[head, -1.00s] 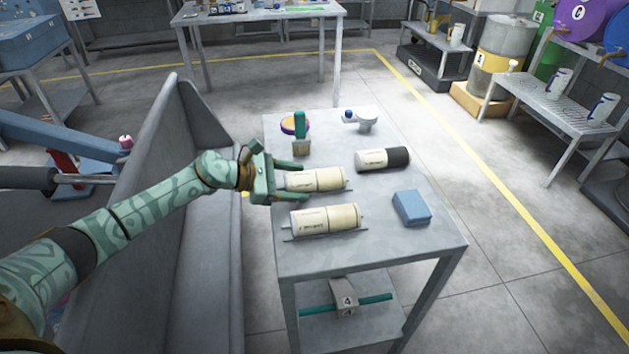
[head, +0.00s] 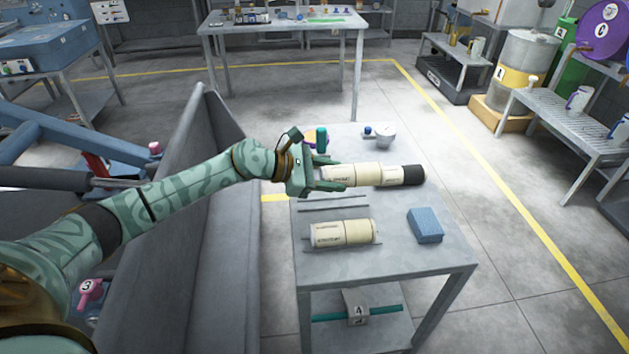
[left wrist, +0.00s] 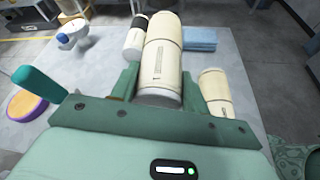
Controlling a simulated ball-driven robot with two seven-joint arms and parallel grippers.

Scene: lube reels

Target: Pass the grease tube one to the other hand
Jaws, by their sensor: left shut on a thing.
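My left gripper (head: 333,176) is shut on a cream grease tube (head: 352,176), holding it near one end, lying sideways and raised above the table. In the left wrist view the held tube (left wrist: 162,62) points away between the fingers. A second cream tube (head: 341,233) lies on rails nearer the front of the table; it also shows in the left wrist view (left wrist: 217,95). A tube with a black end (head: 408,175) lies behind the held tube and is partly hidden by it. I cannot read the labels. My right gripper is not in view.
The grey table (head: 420,270) also bears a blue block (head: 425,225), a white item with a blue knob (head: 385,136), a green-handled tool (head: 321,138) and a purple-orange disc (left wrist: 26,104). Empty rails (head: 333,203) lie below the held tube. A grey panel (head: 205,180) stands to the left.

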